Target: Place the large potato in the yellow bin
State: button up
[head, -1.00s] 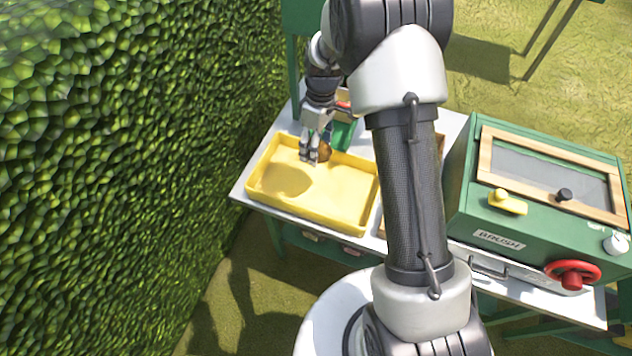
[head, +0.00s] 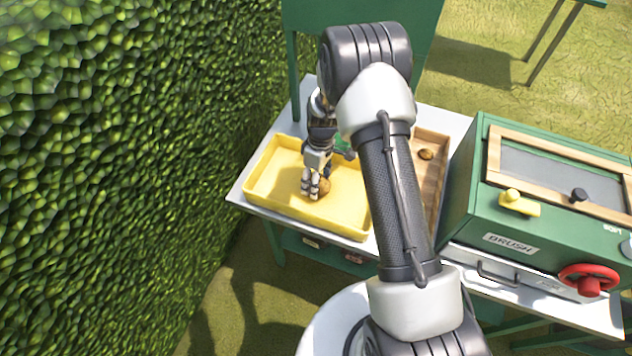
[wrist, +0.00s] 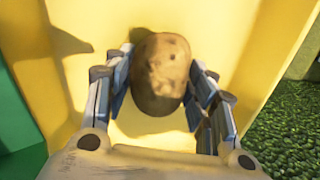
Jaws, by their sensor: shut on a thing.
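The large brown potato (wrist: 160,72) is between the fingers of my gripper (wrist: 155,85) in the wrist view, with yellow behind it. My gripper (head: 314,188) is shut on the potato (head: 323,187) in the head view, pointing down inside the outline of the yellow bin (head: 262,187). The bin is a shallow, open tray on the white table. The potato looks low over the bin floor; I cannot tell whether it touches it.
A wooden tray (head: 432,190) with a small brown potato (head: 426,154) stands right of the bin, partly behind my arm. A green brush machine (head: 480,185) with a red wheel (head: 588,281) is farther right. A hedge (head: 120,150) rises close on the left.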

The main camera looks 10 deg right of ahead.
jog(key=shift+r, duration=0.15)
jog(key=shift+f, duration=0.2)
jog(key=o, duration=1.3)
